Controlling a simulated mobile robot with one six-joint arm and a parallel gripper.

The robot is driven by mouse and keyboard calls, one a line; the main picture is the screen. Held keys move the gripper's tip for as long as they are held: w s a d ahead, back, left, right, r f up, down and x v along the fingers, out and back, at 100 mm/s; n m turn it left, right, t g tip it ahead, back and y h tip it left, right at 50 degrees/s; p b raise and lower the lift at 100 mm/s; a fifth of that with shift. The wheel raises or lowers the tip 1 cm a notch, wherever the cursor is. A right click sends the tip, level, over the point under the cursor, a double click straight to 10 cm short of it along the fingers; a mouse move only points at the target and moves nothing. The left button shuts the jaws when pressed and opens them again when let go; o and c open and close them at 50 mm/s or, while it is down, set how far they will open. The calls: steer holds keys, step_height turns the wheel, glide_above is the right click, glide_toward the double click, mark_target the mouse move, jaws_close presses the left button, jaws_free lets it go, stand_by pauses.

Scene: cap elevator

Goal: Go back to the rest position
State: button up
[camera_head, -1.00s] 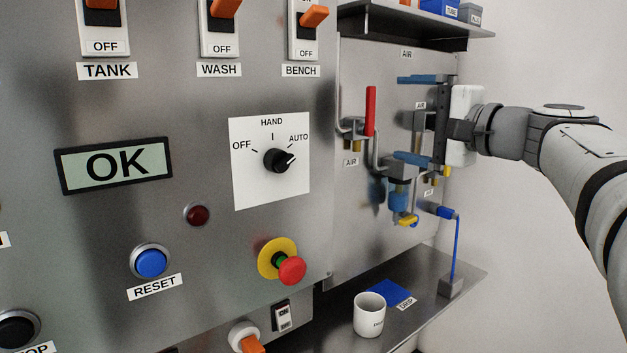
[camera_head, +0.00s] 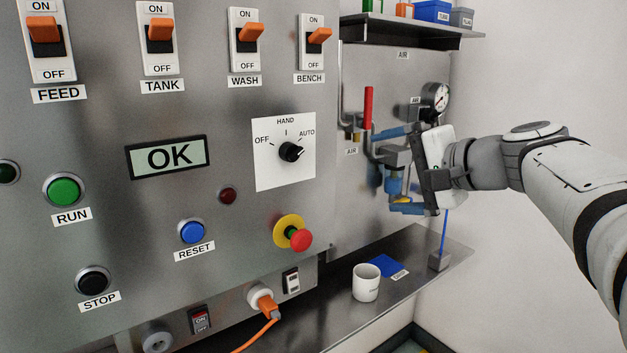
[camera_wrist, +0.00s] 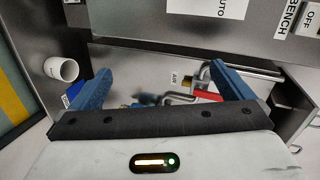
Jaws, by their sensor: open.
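My gripper (camera_head: 386,172) is in front of the air panel at the right. Its two blue fingers are apart with nothing held between them. In the wrist view, the open fingers (camera_wrist: 160,72) point toward the air pipes, with clear space between the tips. The arm reaches in from the right edge. Behind the fingers, a blue-bowled air unit (camera_head: 395,180) is partly hidden. A red lever (camera_head: 368,108) stands upright just left of the fingers, and a round gauge (camera_head: 435,97) shows above the gripper.
A shelf (camera_head: 410,30) with boxes hangs above. A white mug (camera_head: 366,282) and a blue pad (camera_head: 385,265) sit on the lower ledge (camera_head: 325,318). The control panel (camera_head: 110,235) fills the left, with a protruding emergency stop (camera_head: 300,240). Open space lies before the white wall at right.

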steer(key=s+d+f+n+g+h+p, duration=0.1)
steer(key=s+f+n+g+h+p, duration=0.3)
steer(key=s, duration=0.5)
steer(key=s+f+n+g+h+p, duration=0.4)
steer(key=s+f+n+p, duration=0.1)
steer(key=s+f+p, duration=0.4)
steer(key=shift+d+f+h+p, duration=0.15)
steer(key=shift+d+h+p, duration=0.25)
steer(key=shift+p, duration=0.75)
